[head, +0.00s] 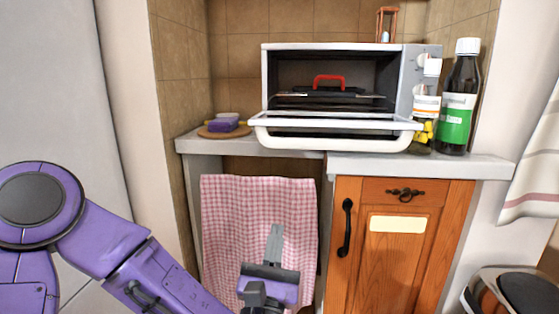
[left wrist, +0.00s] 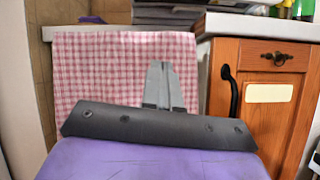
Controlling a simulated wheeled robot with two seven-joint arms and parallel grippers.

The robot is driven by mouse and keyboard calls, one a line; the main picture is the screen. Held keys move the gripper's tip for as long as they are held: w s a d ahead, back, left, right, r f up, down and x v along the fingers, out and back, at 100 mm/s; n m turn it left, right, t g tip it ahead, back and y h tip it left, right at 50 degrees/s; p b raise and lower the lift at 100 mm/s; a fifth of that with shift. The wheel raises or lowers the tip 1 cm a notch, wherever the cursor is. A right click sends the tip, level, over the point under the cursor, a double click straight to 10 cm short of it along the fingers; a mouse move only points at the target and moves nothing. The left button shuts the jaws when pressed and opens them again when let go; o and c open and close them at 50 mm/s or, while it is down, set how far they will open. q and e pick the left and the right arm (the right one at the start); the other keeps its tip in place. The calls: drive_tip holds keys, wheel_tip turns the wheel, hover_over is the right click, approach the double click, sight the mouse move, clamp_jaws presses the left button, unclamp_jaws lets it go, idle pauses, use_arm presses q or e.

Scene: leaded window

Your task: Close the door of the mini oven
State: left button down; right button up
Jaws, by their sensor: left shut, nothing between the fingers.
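The white mini oven (head: 300,47) stands on the counter in the head view. Its door (head: 335,137) is open, folded down toward me, with the front edge out over the counter's front. Inside, a dark rack holds something with a red handle (head: 328,79). My left gripper (head: 275,232) is shut and empty, below the counter in front of the checked towel and apart from the door. The gripper also shows in the left wrist view (left wrist: 160,68). My right gripper is in neither view.
A dark bottle with a green label (head: 455,115) and a white-capped bottle (head: 427,95) stand right of the oven. A purple item (head: 223,126) lies on a round board to the left. A pink checked towel (head: 235,205) hangs below the counter (head: 350,168), beside a wooden cabinet (head: 400,255).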

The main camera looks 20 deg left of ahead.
use_arm(q)
drive_tip(key=w+a+r+n+y+p, duration=0.1)
drive_tip(key=w+a+r+n+p, duration=0.1)
drive_tip(key=w+r, duration=0.6)
drive_tip(key=shift+w+a+r+n+p, duration=0.3)
drive_tip(key=shift+a+r+p, duration=0.25)
drive_tip(key=shift+r+p, duration=1.1)
drive_tip(key=shift+r, duration=0.35)
